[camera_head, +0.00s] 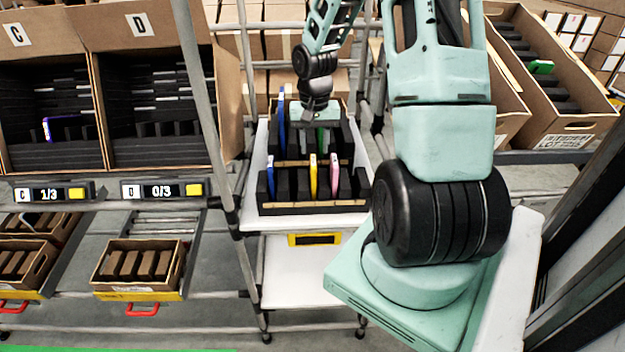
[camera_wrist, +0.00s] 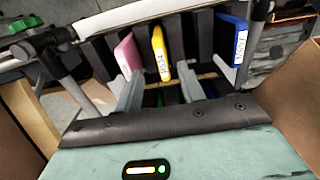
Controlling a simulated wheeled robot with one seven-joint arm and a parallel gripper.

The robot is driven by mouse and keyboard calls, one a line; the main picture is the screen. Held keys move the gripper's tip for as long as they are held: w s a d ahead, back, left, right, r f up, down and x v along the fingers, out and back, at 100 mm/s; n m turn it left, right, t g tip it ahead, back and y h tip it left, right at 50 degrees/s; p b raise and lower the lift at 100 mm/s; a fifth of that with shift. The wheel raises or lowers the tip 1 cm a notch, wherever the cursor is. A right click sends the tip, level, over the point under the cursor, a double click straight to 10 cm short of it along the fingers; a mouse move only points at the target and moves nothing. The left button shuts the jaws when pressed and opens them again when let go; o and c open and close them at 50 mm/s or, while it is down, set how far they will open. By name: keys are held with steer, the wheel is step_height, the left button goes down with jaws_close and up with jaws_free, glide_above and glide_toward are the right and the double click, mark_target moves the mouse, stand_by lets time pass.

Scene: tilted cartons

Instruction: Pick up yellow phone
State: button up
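The yellow phone (camera_head: 313,176) stands upright in a slot of the front row of a black foam rack (camera_head: 350,193) on the white cart. In the wrist view the yellow phone (camera_wrist: 160,50) shows between and beyond the two grey fingers of my gripper (camera_wrist: 160,73). The fingers are apart and nothing is held between them. A gap to the phone seems to remain, but its depth is hard to judge. In the head view my wrist is over the rack's back row, and the fingertips cannot be made out.
A pink phone (camera_head: 334,174) stands just right of the yellow one, and a blue phone (camera_head: 270,176) to its left. A taller blue phone (camera_head: 281,120) and a green one (camera_head: 322,139) stand in the back row. Cart posts (camera_head: 240,90) and cartons (camera_head: 145,75) flank the rack.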

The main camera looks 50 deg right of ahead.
mark_target(314, 160)
steer(key=shift+w+d+f+p, duration=0.15)
steer(key=shift+f+p, duration=0.3)
steer(key=shift+f, duration=1.5)
steer(key=shift+w+f+p, duration=0.1)
steer(key=shift+f+p, duration=0.35)
steer(key=shift+f, duration=1.5)
jaws_close()
